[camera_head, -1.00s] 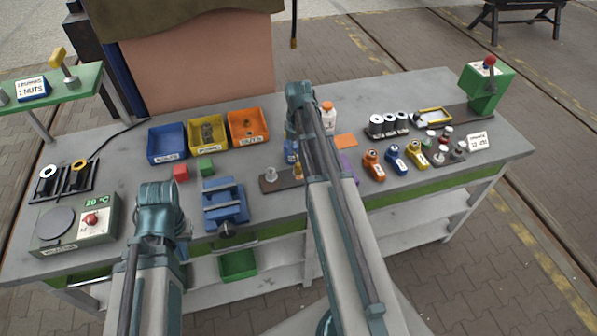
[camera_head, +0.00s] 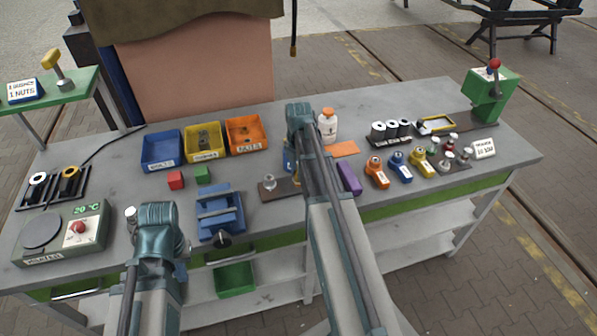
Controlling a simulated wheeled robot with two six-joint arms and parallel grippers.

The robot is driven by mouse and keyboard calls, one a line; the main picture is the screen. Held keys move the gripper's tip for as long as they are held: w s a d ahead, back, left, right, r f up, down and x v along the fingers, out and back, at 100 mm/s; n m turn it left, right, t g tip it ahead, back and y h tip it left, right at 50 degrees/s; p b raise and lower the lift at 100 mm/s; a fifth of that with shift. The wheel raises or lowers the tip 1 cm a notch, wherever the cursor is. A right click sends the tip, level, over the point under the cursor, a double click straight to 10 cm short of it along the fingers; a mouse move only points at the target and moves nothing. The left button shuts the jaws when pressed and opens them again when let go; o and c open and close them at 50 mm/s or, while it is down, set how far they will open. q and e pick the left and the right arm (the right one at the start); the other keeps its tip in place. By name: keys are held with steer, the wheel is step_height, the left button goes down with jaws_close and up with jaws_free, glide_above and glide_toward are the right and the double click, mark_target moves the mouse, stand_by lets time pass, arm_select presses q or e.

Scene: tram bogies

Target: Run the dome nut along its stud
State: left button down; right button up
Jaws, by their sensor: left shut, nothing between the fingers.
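A brown strip (camera_head: 283,190) on the bench carries a small silver round-topped piece (camera_head: 269,182) and a yellow piece beside my right arm. I cannot tell whether the silver piece is the dome nut on its stud. Another silver round-topped piece (camera_head: 130,214) shows at the left edge of my left wrist. My left gripper (camera_head: 181,270) is shut and empty, largely hidden by its own wrist, near the front edge left of the blue vise (camera_head: 220,214). My right arm reaches over the brown strip; its gripper is hidden behind the wrist.
Blue (camera_head: 148,165), yellow (camera_head: 192,158) and orange (camera_head: 262,147) bins stand at the back. Red and green cubes lie in front. Several coloured fittings (camera_head: 377,180) and a green lever press (camera_head: 487,100) are at right. A green-grey dial unit (camera_head: 103,220) stands at left.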

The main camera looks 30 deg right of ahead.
jaws_close()
steer(key=shift+m, duration=0.3)
